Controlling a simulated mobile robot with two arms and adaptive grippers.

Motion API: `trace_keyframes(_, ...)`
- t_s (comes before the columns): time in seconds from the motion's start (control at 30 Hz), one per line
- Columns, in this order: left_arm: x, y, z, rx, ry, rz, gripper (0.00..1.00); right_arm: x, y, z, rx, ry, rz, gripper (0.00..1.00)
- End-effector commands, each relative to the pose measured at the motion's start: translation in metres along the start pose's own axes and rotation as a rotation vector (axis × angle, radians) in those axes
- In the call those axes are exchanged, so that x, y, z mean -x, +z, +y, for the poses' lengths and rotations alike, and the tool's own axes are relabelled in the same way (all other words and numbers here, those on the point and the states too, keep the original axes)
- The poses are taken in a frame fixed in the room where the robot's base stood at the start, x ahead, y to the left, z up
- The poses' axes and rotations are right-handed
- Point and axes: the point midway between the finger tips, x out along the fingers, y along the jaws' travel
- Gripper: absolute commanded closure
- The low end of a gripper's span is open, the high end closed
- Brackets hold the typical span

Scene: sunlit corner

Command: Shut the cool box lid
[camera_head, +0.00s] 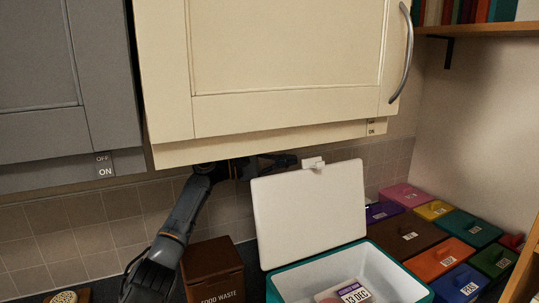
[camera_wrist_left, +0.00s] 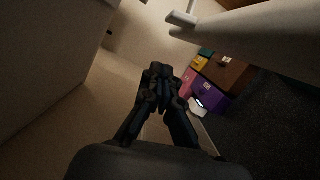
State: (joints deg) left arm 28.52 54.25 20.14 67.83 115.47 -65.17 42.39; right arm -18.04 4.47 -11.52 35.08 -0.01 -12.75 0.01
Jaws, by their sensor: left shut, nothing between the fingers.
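The cool box (camera_head: 392,270) is teal outside and white inside, and stands at the bottom of the head view. Its white lid (camera_head: 310,215) is open, raised and tilted back, with a small pale catch (camera_head: 314,163) at its top edge. My left gripper (camera_head: 288,161) is behind the lid's top edge, below the cream cabinet, and partly hidden. In the left wrist view my left gripper (camera_wrist_left: 160,72) is shut and empty, with the lid (camera_wrist_left: 255,38) at the upper right, apart from the fingers. My right gripper is out of view.
A cream wall cabinet (camera_head: 280,60) hangs low over my left arm. A brown food waste box (camera_head: 212,268) stands left of the cool box. Several coloured lidded boxes (camera_head: 438,258) fill the right side. A packet labelled 13 DEC (camera_head: 350,292) lies inside the cool box.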

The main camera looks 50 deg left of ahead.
Motion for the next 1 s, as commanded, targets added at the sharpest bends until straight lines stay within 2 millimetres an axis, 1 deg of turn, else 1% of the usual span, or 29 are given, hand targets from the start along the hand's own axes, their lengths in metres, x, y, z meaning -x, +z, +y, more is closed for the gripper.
trace_keyframes(0.03, -0.010, 0.002, 0.006, 0.002, 0.001, -0.002, 1.00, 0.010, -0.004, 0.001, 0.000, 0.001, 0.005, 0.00)
trace_keyframes(0.07, -0.015, 0.002, 0.005, 0.002, 0.001, -0.002, 1.00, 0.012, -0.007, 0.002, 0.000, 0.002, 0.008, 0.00)
trace_keyframes(0.13, -0.014, 0.011, 0.002, -0.001, -0.004, -0.001, 1.00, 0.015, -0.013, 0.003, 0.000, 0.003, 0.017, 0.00)
trace_keyframes(0.3, -0.018, 0.027, 0.002, 0.000, -0.002, -0.001, 1.00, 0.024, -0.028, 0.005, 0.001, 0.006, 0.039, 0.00)
trace_keyframes(0.4, -0.020, 0.034, 0.001, -0.001, -0.002, -0.001, 1.00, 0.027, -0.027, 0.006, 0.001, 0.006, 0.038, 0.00)
trace_keyframes(0.57, -0.021, 0.039, 0.001, 0.000, 0.000, -0.001, 1.00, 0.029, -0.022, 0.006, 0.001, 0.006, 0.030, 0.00)
trace_keyframes(0.87, -0.021, 0.039, 0.000, 0.000, 0.000, -0.001, 1.00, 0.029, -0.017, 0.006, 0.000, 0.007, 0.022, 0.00)
trace_keyframes(1.0, -0.022, 0.046, 0.002, -0.050, -0.011, -0.003, 1.00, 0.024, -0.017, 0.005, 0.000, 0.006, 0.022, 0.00)
